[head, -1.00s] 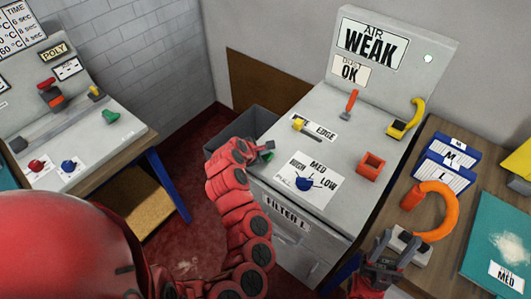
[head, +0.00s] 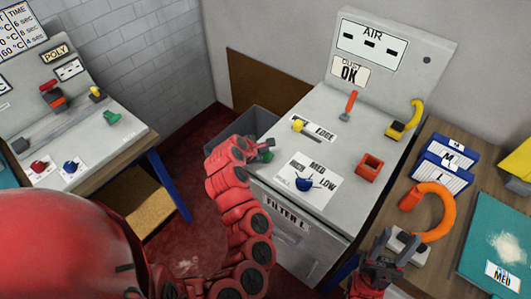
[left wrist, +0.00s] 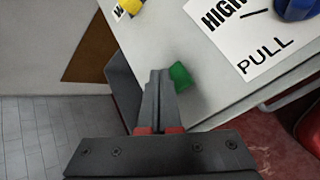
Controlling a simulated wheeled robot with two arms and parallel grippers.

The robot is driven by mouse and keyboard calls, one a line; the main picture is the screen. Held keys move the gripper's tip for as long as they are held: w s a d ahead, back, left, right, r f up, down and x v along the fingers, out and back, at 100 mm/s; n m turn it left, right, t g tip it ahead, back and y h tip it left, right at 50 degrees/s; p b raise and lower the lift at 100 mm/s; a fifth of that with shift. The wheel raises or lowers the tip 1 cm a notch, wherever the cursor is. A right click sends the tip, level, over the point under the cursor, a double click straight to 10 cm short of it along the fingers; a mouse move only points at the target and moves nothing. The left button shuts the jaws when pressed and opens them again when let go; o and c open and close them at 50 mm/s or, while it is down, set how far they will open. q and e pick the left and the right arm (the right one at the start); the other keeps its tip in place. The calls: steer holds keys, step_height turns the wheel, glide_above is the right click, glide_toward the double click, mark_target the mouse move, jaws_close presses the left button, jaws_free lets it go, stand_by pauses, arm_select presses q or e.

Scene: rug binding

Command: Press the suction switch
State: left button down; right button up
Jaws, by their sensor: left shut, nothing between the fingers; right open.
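A small green switch (head: 266,156) sits at the near left edge of the grey console (head: 326,207), and no label for it is readable. In the left wrist view the green switch (left wrist: 181,77) is just right of the fingertips. My left gripper (head: 268,143) is shut and empty at the switch. Its fingers (left wrist: 159,76) look touching or very close; I cannot tell contact. The AIR display (head: 371,44) shows only dashes, and the round lamp (head: 427,60) beside it is dark. My right gripper (head: 382,245) is open and empty at the lower right.
The console top holds a blue knob (head: 304,184), a yellow slider knob (head: 298,126), a red-orange lever (head: 350,103), an orange square socket (head: 369,166) and a yellow handle (head: 410,120). An orange hook-shaped hose (head: 440,215) stands near my right gripper. A grey bin (head: 262,121) is behind.

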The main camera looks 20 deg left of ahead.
mark_target(264, 156)
arm_select(q)
step_height(264, 156, up, 6)
steer(key=p, duration=0.4)
stand_by(0.5)
